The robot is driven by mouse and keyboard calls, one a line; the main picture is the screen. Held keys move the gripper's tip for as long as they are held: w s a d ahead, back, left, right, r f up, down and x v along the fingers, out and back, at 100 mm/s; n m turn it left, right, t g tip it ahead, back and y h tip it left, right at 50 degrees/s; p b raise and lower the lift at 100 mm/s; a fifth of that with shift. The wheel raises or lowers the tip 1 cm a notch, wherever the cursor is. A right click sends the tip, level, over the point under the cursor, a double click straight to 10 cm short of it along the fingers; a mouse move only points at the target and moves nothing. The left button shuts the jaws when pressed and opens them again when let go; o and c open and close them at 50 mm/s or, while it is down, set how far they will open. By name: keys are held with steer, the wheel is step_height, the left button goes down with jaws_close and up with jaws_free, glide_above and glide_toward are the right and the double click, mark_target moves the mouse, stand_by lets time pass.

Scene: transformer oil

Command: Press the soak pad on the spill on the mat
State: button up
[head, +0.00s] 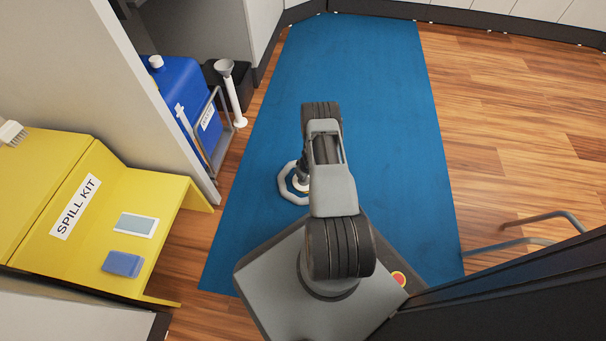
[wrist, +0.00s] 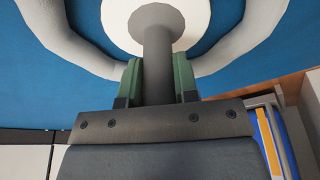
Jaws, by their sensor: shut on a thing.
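My gripper (wrist: 157,78) has its green fingers on both sides of the dark grey stem (wrist: 157,35) of the soak pad, shut on it. The pad's round white face (wrist: 120,18) shows beyond the stem. A pale ring (head: 284,184) lies on the blue mat (head: 390,120), and it also shows around the pad in the wrist view (wrist: 255,40). In the head view my gripper (head: 303,176) is over the ring, partly hidden by my arm. I cannot tell whether the pad touches the mat. I cannot make out the spill.
A yellow spill kit bench (head: 160,190) stands at the left with a blue pad (head: 122,264) and a framed pale panel (head: 137,224) on it. A blue tank (head: 185,90) and a white funnel tube (head: 233,95) stand left of the mat. The mat's far part is clear.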

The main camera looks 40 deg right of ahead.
stand_by(0.3)
steer(key=shift+r+p, duration=2.6)
steer(key=shift+r, duration=0.9)
steer(key=shift+r, duration=0.1)
steer(key=shift+r+p, duration=2.2)
steer(key=shift+r, duration=0.25)
steer(key=shift+n, duration=0.3)
